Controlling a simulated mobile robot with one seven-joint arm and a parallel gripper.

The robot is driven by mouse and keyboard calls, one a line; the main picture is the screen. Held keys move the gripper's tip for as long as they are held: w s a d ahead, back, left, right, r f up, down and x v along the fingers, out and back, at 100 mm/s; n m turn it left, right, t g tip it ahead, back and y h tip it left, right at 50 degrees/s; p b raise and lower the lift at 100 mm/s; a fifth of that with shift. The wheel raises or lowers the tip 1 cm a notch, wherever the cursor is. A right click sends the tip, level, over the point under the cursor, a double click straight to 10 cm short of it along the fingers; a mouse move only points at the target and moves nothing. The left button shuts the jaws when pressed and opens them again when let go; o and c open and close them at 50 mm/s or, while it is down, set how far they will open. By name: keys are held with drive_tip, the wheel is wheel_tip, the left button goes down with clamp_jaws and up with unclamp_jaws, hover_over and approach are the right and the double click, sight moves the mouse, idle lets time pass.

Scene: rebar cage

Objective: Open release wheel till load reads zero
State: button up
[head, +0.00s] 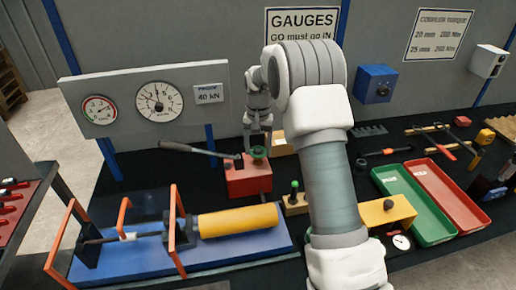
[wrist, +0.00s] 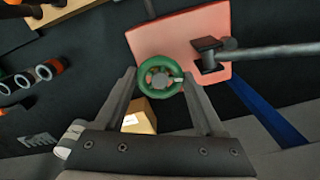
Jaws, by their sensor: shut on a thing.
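The green release wheel (wrist: 160,76) sits on the red pump body (wrist: 178,38) in the wrist view. The wheel also shows in the head view (head: 258,153), on the right of the red pump (head: 248,180). My gripper (wrist: 160,80) is around the wheel, with a finger at each side, shut on it. In the head view my gripper (head: 257,146) points down at the wheel. The pump lever (head: 188,148) reaches out to the left. The load gauge (head: 159,101) has a white dial; its needle stands near the top, its exact reading too small to tell.
A yellow cylinder (head: 238,221) lies on the blue test bed (head: 215,250) with orange guards (head: 123,213). A small dial (head: 99,110) and a 40 kN proof sign (head: 208,94) share the gauge panel. Green (head: 418,234) and red (head: 462,208) trays lie at right.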

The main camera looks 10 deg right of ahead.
drive_tip(key=n, duration=0.5)
drive_tip(key=shift+r+n, duration=0.1)
drive_tip(key=shift+n, duration=0.2)
drive_tip(key=n, duration=0.4)
drive_tip(key=n+p, duration=0.1)
drive_tip(key=n, duration=0.4)
drive_tip(key=shift+w+n, duration=0.1)
drive_tip(key=shift+n, duration=0.3)
drive_tip(key=shift+n+p, duration=0.4)
drive_tip(key=shift+n, duration=1.9)
drive_tip(key=o, duration=1.4)
drive_tip(key=shift+c, duration=0.2)
